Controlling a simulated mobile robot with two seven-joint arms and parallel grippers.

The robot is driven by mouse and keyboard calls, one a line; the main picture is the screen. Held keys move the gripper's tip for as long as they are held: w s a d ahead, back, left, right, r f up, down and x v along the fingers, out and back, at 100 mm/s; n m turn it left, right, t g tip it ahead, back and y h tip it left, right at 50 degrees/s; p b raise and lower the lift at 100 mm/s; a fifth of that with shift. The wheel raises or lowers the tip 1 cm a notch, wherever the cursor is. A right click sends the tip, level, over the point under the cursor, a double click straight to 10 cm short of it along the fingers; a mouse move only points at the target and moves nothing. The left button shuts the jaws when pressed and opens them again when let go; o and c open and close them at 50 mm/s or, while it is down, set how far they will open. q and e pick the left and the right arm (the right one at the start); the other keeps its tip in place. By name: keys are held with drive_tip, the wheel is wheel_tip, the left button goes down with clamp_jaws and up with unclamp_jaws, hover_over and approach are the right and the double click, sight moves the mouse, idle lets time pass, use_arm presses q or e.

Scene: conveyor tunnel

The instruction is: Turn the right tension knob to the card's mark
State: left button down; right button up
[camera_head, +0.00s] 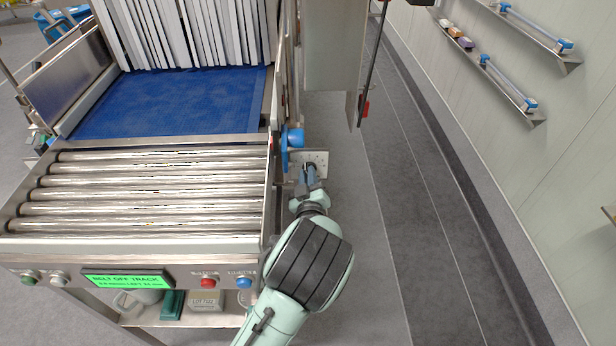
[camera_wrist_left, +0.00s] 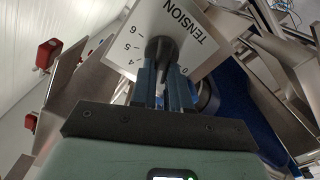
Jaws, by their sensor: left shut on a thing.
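The right tension knob (camera_wrist_left: 158,48) is a dark round knob on a white plate (camera_wrist_left: 185,25) printed TENSION, with 4, 5, 6 and 0 visible. In the head view the plate (camera_head: 321,158) sits on the right side of the conveyor. My left gripper (camera_head: 310,176) reaches the plate from the front. In the left wrist view both fingers of the gripper (camera_wrist_left: 164,75) are shut on the knob and hide part of it and some numerals. The knob's pointer cannot be made out. No card with a mark can be made out. My right gripper is not in view.
A blue round part (camera_head: 292,138) is on the conveyor side just behind the plate. Metal rollers (camera_head: 150,190) and a blue belt (camera_head: 175,100) lie left. The green display (camera_head: 127,281) reads BELT OFF TRACK. The floor right of the conveyor (camera_head: 375,220) is clear.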

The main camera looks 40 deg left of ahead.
use_arm(q)
drive_tip(key=shift+w+d+m+p, duration=0.1)
drive_tip(key=shift+m+p, duration=0.5)
drive_tip(key=shift+m, duration=0.8)
drive_tip(key=shift+w+d+m+p, duration=0.1)
drive_tip(key=shift+m+p, duration=0.45)
drive_tip(key=shift+m, duration=0.85)
drive_tip(key=c, duration=1.1)
unclamp_jaws()
drive_tip(key=shift+s+d, duration=0.1)
drive_tip(key=v, duration=1.3)
drive_tip(key=shift+b, duration=0.3)
